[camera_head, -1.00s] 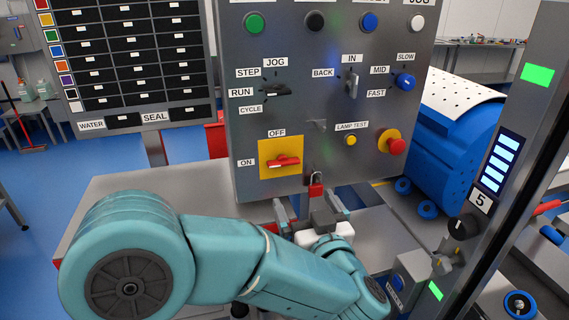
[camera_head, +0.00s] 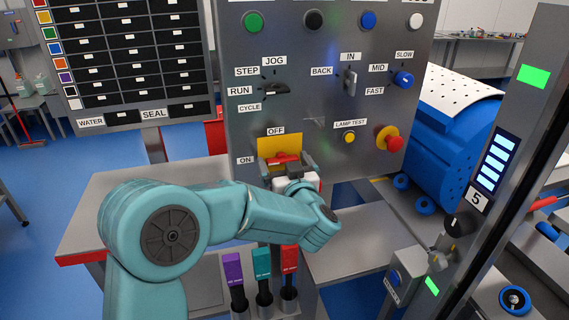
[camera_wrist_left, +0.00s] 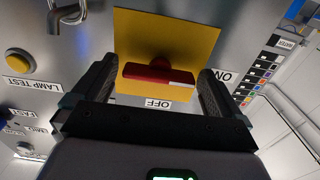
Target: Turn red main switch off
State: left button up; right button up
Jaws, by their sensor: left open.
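The red main switch (camera_head: 284,157) has a yellow plate (camera_head: 268,147) on the grey control panel, with OFF above and ON to the left. In the left wrist view the red handle (camera_wrist_left: 158,73) lies crosswise, its white-marked end towards the ON label (camera_wrist_left: 224,76); the OFF label (camera_wrist_left: 157,104) reads upside down there. My left gripper (camera_head: 289,165) is at the switch, partly covering it in the head view. In the left wrist view its open fingers (camera_wrist_left: 157,80) stand either side of the handle; contact cannot be told. My right gripper is not in view.
A yellow lamp test button (camera_head: 349,137) and a red emergency knob (camera_head: 390,140) sit right of the switch. A metal loop (camera_wrist_left: 72,14) shows near the switch in the left wrist view. Several coloured-handled tools (camera_head: 262,262) stand below my arm.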

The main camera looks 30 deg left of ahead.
pick_arm(q)
jog(key=c, duration=0.9)
jog(key=shift+r+m+p, duration=0.25)
jog(key=shift+m+p, duration=0.35)
jog(key=shift+p, duration=0.25)
jog(key=m+p, duration=0.6)
jog(key=p, duration=0.1)
jog(key=shift+m, duration=0.4)
jog(key=m+p, duration=0.4)
jog(key=m, duration=0.1)
jog(key=shift+f+m+p, duration=0.1)
jog(key=shift+m+p, duration=1.3)
jog(key=shift+m, duration=1.1)
jog(key=o, duration=0.9)
jog(key=shift+f, duration=0.1)
jog(key=b+v, duration=0.3)
jog(key=v, duration=1.3)
jog(key=shift+s+b, duration=0.2)
jog(key=shift+b, duration=0.15)
